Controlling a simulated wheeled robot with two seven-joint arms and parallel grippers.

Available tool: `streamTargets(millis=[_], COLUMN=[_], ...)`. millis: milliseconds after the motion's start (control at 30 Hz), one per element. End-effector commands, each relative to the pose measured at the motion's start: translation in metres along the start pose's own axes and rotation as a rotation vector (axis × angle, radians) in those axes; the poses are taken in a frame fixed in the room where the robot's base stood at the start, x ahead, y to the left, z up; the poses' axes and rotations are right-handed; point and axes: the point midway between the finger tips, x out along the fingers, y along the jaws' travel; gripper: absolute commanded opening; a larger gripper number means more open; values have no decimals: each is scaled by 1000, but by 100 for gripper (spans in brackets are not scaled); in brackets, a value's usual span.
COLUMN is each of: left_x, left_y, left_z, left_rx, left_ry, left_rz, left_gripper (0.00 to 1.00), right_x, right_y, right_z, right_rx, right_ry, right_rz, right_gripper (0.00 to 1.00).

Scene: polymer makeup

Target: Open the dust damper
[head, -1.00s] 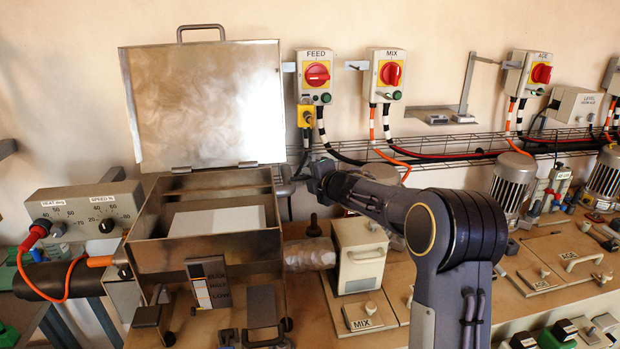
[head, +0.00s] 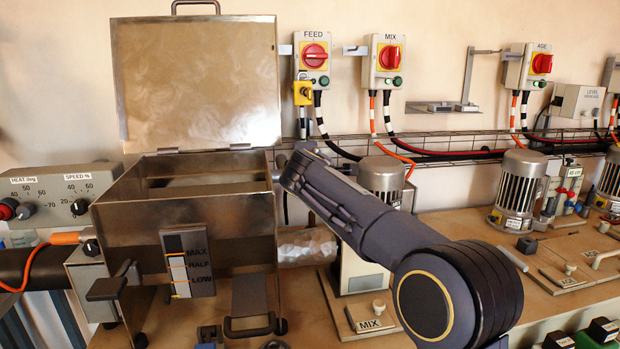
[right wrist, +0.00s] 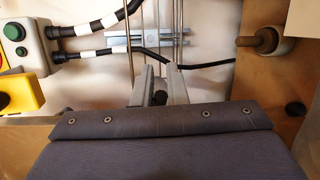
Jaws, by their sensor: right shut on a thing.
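My right gripper (right wrist: 160,82) shows in the right wrist view, its two grey fingers close around a small dark round piece (right wrist: 160,98). I cannot tell whether this piece is the dust damper's handle. In the head view my right arm reaches back to the right rear of the steel hopper (head: 230,225). Its fingertips are hidden there. No part labelled as the damper shows clearly. My left gripper is not in view.
The hopper's lid (head: 200,85) stands open against the wall. FEED (head: 312,60) and MIX (head: 388,62) switch boxes hang behind, with cables and a wire tray (head: 450,148) below. A brown knob (right wrist: 265,40) shows in the right wrist view.

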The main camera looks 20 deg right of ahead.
Motion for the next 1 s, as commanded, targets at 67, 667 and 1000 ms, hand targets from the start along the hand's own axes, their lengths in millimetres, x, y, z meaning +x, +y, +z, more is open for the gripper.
streamTargets(millis=[67,667,1000], left_x=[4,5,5], left_y=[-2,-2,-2], left_z=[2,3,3], left_rx=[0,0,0], left_ry=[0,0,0], left_rz=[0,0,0], left_gripper=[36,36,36], right_x=[0,-2,-2], right_y=[-3,-2,-1], right_z=[-1,0,0], right_rx=[1,7,9], right_ry=[-20,-43,-42], right_rz=[-5,-9,-7], right_gripper=[0,22,34])
